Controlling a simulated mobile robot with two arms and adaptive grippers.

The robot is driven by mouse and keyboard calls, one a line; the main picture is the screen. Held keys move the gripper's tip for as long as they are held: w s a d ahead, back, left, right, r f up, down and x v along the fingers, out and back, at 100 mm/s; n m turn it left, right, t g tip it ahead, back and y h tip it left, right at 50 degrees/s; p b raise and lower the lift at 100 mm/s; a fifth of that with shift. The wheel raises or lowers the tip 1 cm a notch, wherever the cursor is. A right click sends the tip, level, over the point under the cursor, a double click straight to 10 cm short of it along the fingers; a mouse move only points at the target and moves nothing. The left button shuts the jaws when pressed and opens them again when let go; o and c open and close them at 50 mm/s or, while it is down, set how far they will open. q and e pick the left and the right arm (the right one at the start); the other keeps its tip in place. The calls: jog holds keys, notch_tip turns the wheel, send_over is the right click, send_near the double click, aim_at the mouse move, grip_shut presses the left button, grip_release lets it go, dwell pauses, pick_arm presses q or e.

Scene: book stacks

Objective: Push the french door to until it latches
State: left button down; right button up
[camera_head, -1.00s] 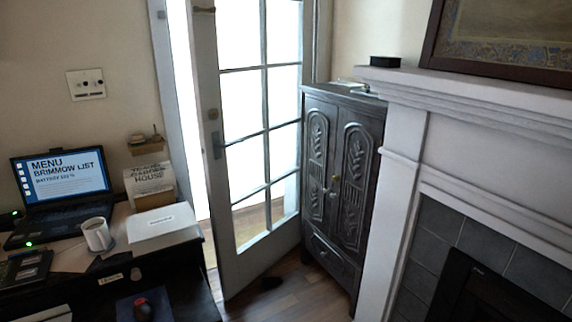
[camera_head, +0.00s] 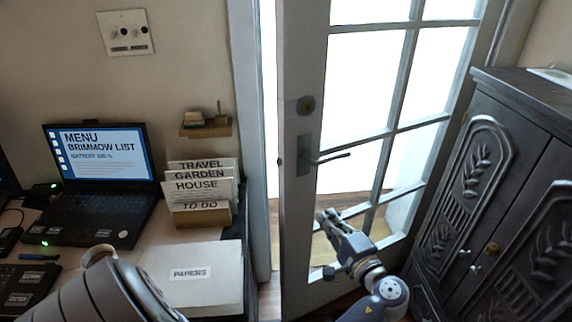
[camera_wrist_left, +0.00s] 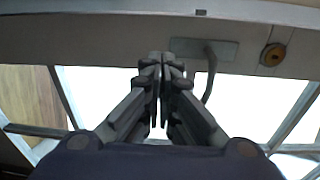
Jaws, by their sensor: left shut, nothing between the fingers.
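The french door (camera_head: 297,220) has a grey-white frame with glass panes and stands ajar, with a bright gap between its free edge and the jamb (camera_head: 248,150). Its lever handle (camera_head: 325,158) sits on a dark plate below a round brass lock (camera_head: 306,105). My left gripper (camera_head: 328,222) is shut and empty, in front of the door below and right of the handle. In the left wrist view my left gripper (camera_wrist_left: 161,62) points at the door frame near the handle (camera_wrist_left: 209,72) and lock (camera_wrist_left: 272,55); whether it touches cannot be told. My right gripper is not in view.
A dark carved cabinet (camera_head: 462,180) stands close on the right. On the left is a desk with a laptop (camera_head: 98,185), a book holder (camera_head: 202,215), a white papers box (camera_head: 195,275) and a partly hidden mug (camera_head: 99,253). A small shelf (camera_head: 207,130) is on the wall.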

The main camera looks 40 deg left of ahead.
pick_arm(q)
notch_tip(320, 180, up, 3)
jog(key=s+a+n, duration=0.1)
jog(key=a, duration=0.1)
send_near(292, 172)
jog(key=shift+g+y, duration=0.4)
jog(key=x, duration=0.5)
jog(key=shift+w+a+f, duration=0.1)
jog(key=shift+w+f, duration=0.05)
jog(key=shift+w, duration=0.25)
jog(key=shift+w+a, duration=0.2)
jog(key=shift+a, duration=0.55)
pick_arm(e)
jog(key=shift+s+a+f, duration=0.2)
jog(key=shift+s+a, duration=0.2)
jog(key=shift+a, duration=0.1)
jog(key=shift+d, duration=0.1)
